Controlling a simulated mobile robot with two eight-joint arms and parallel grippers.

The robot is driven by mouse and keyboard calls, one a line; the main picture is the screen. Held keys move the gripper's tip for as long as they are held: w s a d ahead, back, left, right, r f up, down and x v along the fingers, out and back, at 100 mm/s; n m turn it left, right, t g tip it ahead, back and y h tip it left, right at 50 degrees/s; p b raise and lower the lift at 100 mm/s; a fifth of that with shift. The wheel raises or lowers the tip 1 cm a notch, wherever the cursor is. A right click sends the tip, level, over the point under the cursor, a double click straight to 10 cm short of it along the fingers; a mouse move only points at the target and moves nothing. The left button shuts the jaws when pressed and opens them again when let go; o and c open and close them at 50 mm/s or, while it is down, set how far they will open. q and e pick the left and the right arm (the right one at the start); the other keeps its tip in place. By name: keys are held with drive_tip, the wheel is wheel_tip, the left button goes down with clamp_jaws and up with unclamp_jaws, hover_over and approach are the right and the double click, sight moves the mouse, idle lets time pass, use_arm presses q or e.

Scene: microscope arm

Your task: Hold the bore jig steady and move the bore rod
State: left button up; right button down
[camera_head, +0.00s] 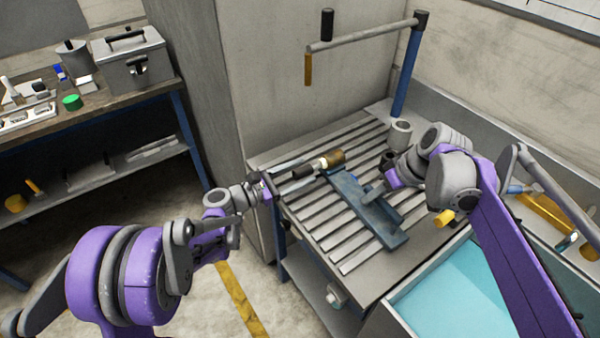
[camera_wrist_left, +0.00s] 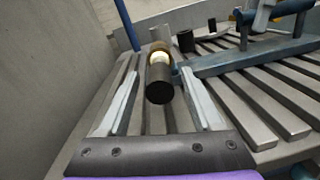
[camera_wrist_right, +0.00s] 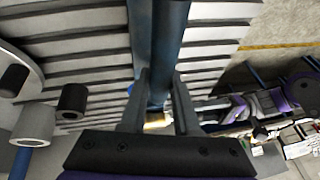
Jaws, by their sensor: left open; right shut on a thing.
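The bore jig (camera_head: 350,200) is a long blue channel piece lying on the slatted table top. My right gripper (camera_head: 374,192) is shut on its raised blue part, which shows between the fingers in the right wrist view (camera_wrist_right: 158,75). The bore rod (camera_head: 325,163) has a black end, a pale band and a brass-brown far end. It lies by the jig's far left end; I cannot tell whether they touch. My left gripper (camera_head: 295,177) is open, its fingers on either side of the rod's black end (camera_wrist_left: 160,85), with gaps visible in the left wrist view.
A grey hollow cylinder (camera_head: 401,132) and a dark one (camera_head: 388,158) stand behind the jig. A blue post (camera_head: 407,75) with a grey crossbar rises at the back. A teal-lined drawer (camera_head: 460,290) lies in front. A workbench with a grey toolbox (camera_head: 130,62) is at the left.

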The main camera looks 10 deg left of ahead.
use_arm(q)
clamp_jaws()
idle(0.3)
idle(1.1)
